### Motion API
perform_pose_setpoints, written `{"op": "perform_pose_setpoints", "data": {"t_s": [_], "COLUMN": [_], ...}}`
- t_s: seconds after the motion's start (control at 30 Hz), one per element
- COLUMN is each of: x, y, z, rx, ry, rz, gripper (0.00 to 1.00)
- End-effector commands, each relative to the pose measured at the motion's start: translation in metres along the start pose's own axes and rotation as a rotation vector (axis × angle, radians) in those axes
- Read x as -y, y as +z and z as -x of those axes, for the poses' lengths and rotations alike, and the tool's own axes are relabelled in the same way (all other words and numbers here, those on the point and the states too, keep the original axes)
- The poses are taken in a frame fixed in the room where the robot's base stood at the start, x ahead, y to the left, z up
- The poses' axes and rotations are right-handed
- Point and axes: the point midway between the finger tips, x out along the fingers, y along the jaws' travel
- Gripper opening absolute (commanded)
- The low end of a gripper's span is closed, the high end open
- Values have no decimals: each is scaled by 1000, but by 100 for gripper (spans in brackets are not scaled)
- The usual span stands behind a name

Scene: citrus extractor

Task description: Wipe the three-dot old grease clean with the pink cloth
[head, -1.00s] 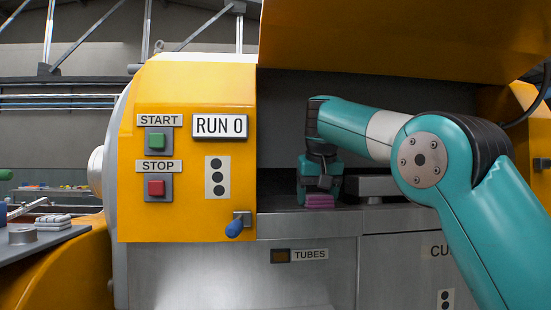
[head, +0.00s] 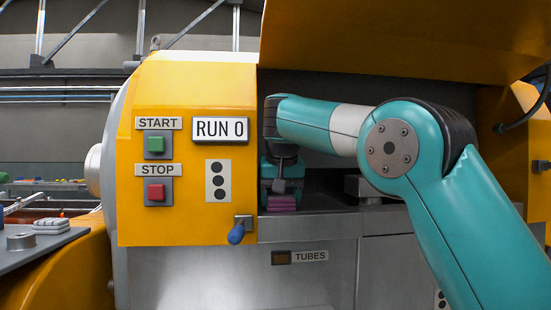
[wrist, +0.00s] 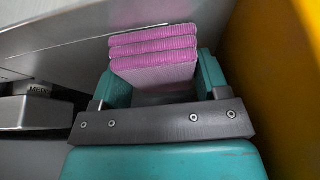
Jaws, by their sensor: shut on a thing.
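The pink cloth (head: 282,201) is a folded, layered pad. My gripper (head: 282,190) is shut on it inside the machine's open bay, close behind the yellow front panel. In the wrist view the cloth (wrist: 153,48) sits between the two teal fingers, its ribbed pink edges facing the grey metal surface. I cannot tell whether it touches that surface. No grease shows in either view. A three-dot label (head: 218,181) is on the yellow panel.
The yellow panel (head: 187,105) stands directly left of my gripper, with a green START button (head: 156,144), red STOP button (head: 156,191) and blue-handled lever (head: 237,234). A raised yellow cover (head: 400,40) hangs above. A metal block (head: 364,188) lies to the right inside the bay.

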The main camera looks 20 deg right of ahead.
Motion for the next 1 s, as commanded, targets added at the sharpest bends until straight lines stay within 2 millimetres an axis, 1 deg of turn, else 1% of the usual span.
{"op": "perform_pose_setpoints", "data": {"t_s": [0.03, 0.1, 0.6, 0.77, 1.0], "x": [0, 0, -3, -4, -4], "y": [-6, -10, -26, -30, -30], "z": [15, 28, 67, 76, 76], "rx": [-3, 0, -1, -1, -1], "ry": [-4, -12, -9, -9, -9], "rz": [-3, -5, -7, -7, -7], "gripper": [39, 39, 39, 39, 39]}}
